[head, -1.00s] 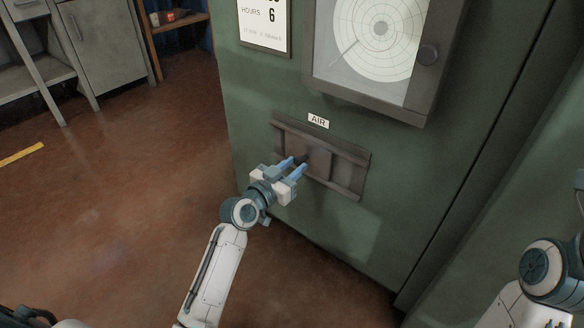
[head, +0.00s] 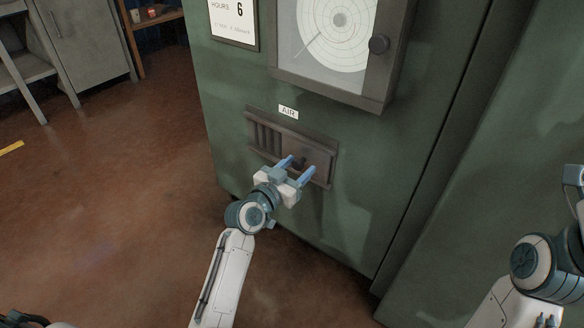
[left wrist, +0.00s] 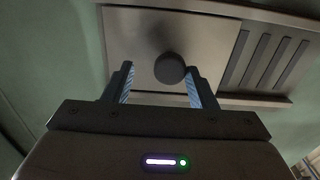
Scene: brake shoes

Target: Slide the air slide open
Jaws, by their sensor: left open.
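The air slide is a dark metal plate (head: 320,160) in a railed frame (head: 262,112) under the AIR label (head: 288,112). It sits toward the right of the frame, and several open vertical slots (head: 266,138) show to its left. In the left wrist view the slots (left wrist: 268,62) lie to the right of the plate (left wrist: 130,35). My left gripper (head: 297,167) is open at the plate. My right gripper's fingers are not visible; only parts of that arm show.
The frame is on a green cabinet (head: 235,90). A chart recorder box (head: 385,85) with a knob projects above it, and a framed sign (head: 235,22) hangs to its left. Open brown floor (head: 100,190) lies at the left.

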